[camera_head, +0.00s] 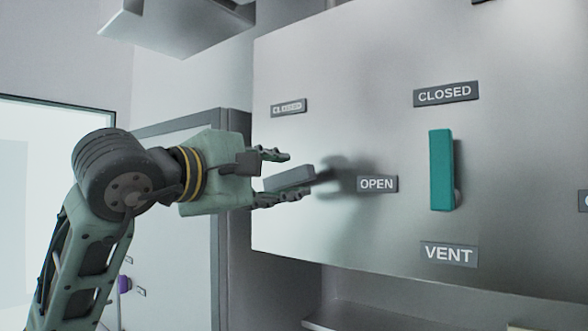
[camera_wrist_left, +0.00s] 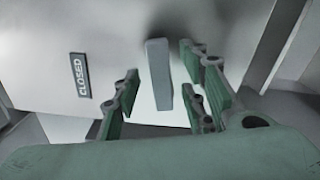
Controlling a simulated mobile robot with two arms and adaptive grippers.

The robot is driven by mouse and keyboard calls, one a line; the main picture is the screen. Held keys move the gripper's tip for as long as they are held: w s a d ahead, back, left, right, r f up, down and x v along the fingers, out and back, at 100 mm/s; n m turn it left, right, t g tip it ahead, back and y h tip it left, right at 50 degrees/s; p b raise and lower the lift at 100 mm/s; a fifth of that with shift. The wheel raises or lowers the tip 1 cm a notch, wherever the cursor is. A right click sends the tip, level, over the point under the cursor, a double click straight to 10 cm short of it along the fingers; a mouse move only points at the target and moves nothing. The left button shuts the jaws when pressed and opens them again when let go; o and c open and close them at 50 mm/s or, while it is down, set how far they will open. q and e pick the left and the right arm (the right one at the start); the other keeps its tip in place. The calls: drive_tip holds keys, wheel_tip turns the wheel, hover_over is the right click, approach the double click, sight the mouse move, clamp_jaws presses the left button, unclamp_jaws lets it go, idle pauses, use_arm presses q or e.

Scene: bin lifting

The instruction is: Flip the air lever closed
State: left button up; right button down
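A grey lever (camera_head: 290,179) lies roughly level on the metal panel, between a CLOSED label (camera_head: 289,107) above and an OPEN label (camera_head: 377,184) to its right. My left gripper (camera_head: 294,174) is open at the panel, one finger above the lever and one below. In the left wrist view the lever (camera_wrist_left: 158,76) stands between the spread fingers, with gaps on both sides. The lever's pivot is hidden. My right gripper is in neither view.
A teal upright lever (camera_head: 441,170) is on the same panel to the right, between another CLOSED label (camera_head: 446,94) and a VENT label (camera_head: 449,253). A shelf (camera_head: 375,318) lies below the panel. A grey cabinet (camera_head: 180,160) stands behind my left arm.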

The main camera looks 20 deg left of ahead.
sight(289, 177)
use_arm(q)
drive_tip(key=p+x, duration=0.1)
drive_tip(key=x, duration=0.3)
drive_tip(key=shift+w, duration=0.1)
drive_tip(key=shift+c, duration=0.5)
clamp_jaws()
